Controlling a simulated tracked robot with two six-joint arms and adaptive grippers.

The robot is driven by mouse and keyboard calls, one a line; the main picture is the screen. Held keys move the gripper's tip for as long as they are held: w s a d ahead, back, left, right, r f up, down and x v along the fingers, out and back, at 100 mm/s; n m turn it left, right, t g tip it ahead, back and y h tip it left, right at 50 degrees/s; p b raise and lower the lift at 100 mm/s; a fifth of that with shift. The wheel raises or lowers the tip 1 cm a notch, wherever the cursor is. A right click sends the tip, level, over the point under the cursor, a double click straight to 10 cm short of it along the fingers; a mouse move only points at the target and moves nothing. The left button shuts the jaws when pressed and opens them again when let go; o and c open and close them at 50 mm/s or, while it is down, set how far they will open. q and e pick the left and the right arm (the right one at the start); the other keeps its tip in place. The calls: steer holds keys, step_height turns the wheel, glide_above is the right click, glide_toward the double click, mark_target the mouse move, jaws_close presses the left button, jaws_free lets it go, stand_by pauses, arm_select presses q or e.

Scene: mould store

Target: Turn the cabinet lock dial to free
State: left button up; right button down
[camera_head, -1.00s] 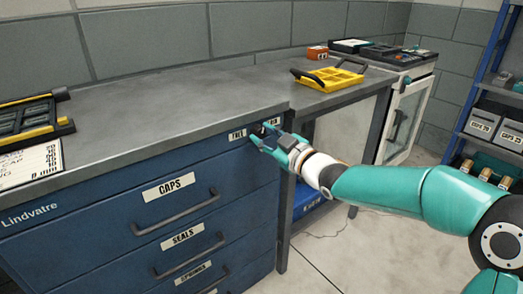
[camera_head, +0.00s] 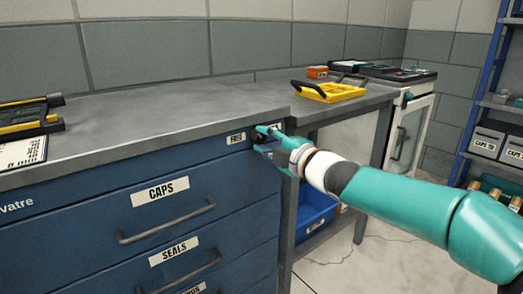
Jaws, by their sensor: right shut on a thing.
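The blue cabinet (camera_head: 85,215) has drawers labelled CAPS and SEALS, with dark bar handles. The lock dial is at the cabinet's upper right corner, just below the worktop edge, mostly hidden by my gripper. A FREE label (camera_head: 236,138) is to the left of the dial, and a second label to its right is mostly covered. My right gripper (camera_head: 262,139) is at the dial, its teal fingers closed on it. Which way the dial points cannot be made out. My left gripper is not in view.
A yellow tray (camera_head: 329,92) and an orange box (camera_head: 317,72) sit on the worktop (camera_head: 170,112) at the back right. A yellow and black rack (camera_head: 25,118) and a paper sheet (camera_head: 22,152) lie at the left. A blue bin (camera_head: 314,212) is under the bench.

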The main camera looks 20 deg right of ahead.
steer(key=shift+a+f+n+b, duration=0.15)
steer(key=shift+f+n+b, duration=0.1)
steer(key=shift+n, duration=0.35)
steer(key=shift+a+f+n+b, duration=0.1)
steer(key=shift+f+n+b, duration=0.1)
steer(key=shift+n, duration=0.4)
steer(key=shift+r, duration=0.1)
steer(key=c, duration=0.8)
jaws_free()
steer(key=shift+r, duration=0.1)
steer(key=shift+d+r, duration=0.1)
steer(key=shift+s+d, duration=0.1)
steer(key=shift+s, duration=0.05)
steer(key=v, duration=1.1)
steer(key=shift+s, duration=0.35)
